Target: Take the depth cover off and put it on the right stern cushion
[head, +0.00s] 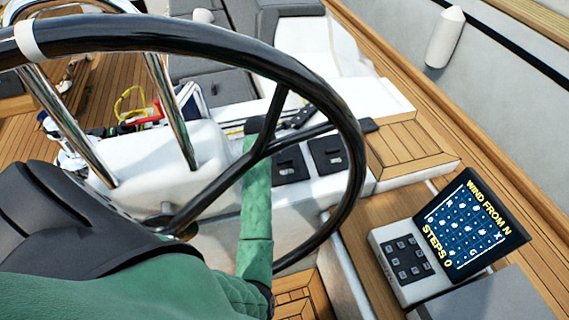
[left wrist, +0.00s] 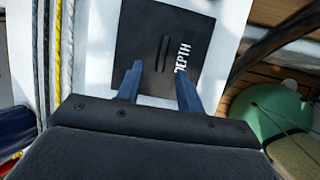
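The depth cover (left wrist: 140,35) is a dark square plate with a raised ridge and the word DEPTH, lying on a white surface in the left wrist view. My left gripper (left wrist: 160,70) is open. Its blue fingers stand apart over the cover's lower part, and I see no grip on the ridge. In the head view two dark square covers, a nearer one (head: 290,166) and a farther one (head: 328,154), sit on the white console; their labels are not readable. A grey flat surface (head: 490,298) at the lower right may be the right stern cushion. My right gripper is not in view.
The large black steering wheel (head: 352,130) arches across the head view in front of the console. A screen (head: 468,225) and a keypad box (head: 408,262) stand at the right. Ropes (left wrist: 62,50) run beside the cover. Steel tubes (head: 168,105) rise at the left.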

